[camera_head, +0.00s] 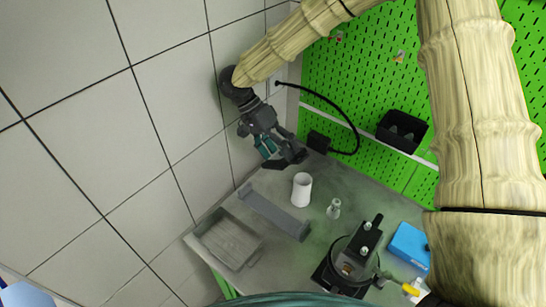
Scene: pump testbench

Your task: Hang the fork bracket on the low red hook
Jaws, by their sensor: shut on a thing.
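My gripper (281,150) is at the left of the bench, in front of the tiled wall and close to the corner with the green pegboard. It is shut on a dark piece (285,162), which seems to be the fork bracket; its shape is small and hard to make out against the dark fingers. A small red hook (339,36) sits high on the pegboard, right of my arm. Another small fitting (400,57), whitish with orange, sits right of it and lower in the picture. I cannot tell which one is the low red hook. The held piece is well apart from both.
A black bin (402,131) and a black cable (335,105) are at the pegboard. The grey bench (310,235) carries a white cup (301,190), a glass bottle (334,208), a grey tray (228,239), a long grey block (273,213), a dark pump device (359,246) and a blue box (409,245).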

